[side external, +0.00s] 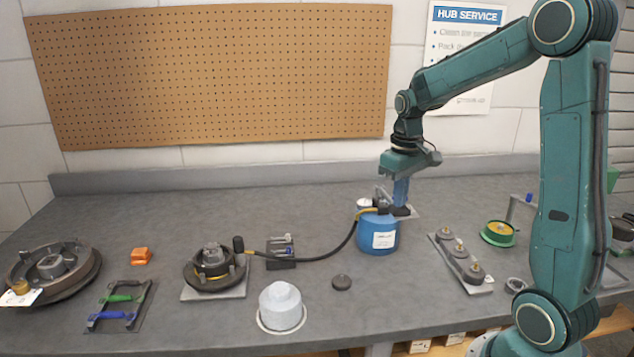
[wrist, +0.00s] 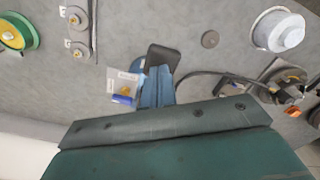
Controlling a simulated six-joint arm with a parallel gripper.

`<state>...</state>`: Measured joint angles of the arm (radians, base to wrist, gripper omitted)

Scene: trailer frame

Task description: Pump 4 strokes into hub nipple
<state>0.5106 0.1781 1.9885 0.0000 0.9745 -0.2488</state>
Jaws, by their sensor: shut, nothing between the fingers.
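A blue grease pump (side external: 372,242) with a white label stands mid-bench. A black handle pad (side external: 405,211) sticks out at its top right. My gripper (side external: 401,202) is shut and empty, its blue fingers pointing down at the pad; whether they touch it I cannot tell. In the wrist view the shut fingers (wrist: 156,75) lie just beside the dark pad (wrist: 163,56) and cover part of the pump. A black hose (side external: 318,258) runs from the pump to the hub (side external: 212,262) on a grey plate. The nipple itself is too small to make out.
A brake drum (side external: 54,270) sits at far left.

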